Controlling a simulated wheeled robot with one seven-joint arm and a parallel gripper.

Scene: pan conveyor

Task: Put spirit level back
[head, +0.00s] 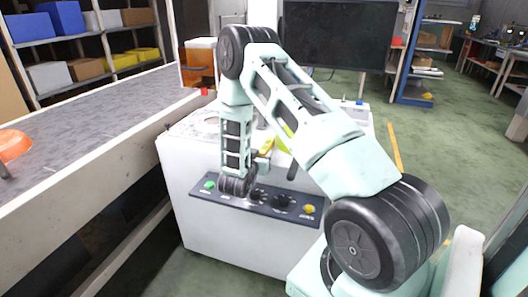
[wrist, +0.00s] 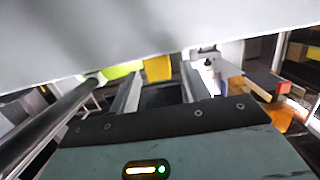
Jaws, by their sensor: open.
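A yellow and lime-green bar, which looks like the spirit level (head: 266,147), shows in the head view at the white machine's top, partly hidden behind my arm. In the wrist view lime and yellow parts (wrist: 157,68) show beyond the fingers, below a large pale surface. My gripper (wrist: 158,90) is open, with its two fingers apart and nothing seen between them but a dark background. In the head view my wrist hangs low in front of the machine's control panel, and the fingers are mostly hidden.
The white machine (head: 215,235) has a dark panel (head: 270,203) with knobs and green and yellow buttons. A conveyor (head: 100,122) runs along the left, with an orange pan (head: 14,145) on it. Shelves with bins stand behind. Green floor on the right is mostly free.

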